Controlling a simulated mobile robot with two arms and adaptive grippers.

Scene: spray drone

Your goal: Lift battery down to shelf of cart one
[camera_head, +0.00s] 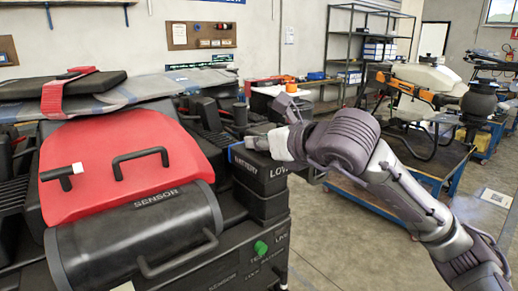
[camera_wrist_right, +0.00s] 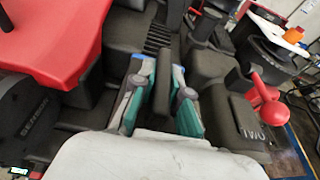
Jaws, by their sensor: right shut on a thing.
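The battery (camera_head: 262,176) is a black block with white lettering, "BATTERY" and "LOW", on its side faces. It sits at the right end of the black equipment in the head view, above another dark block. My right gripper (camera_head: 240,147) reaches in from the right over the battery's top. In the right wrist view, its teal-padded fingers (camera_wrist_right: 163,98) are closed around a dark upright grip (camera_wrist_right: 164,78). The battery's underside is hidden, so I cannot tell whether it is lifted. My left gripper is in neither view. Which cart is cart one is not marked.
A red cover (camera_head: 110,165) and a black cylinder marked "SENSOR" (camera_head: 140,240) stand left of the battery. A blue-framed cart (camera_head: 445,178) carrying a drone (camera_head: 425,80) stands at the right. An orange-topped item (camera_head: 291,86) is behind my right arm. Open floor lies at front right.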

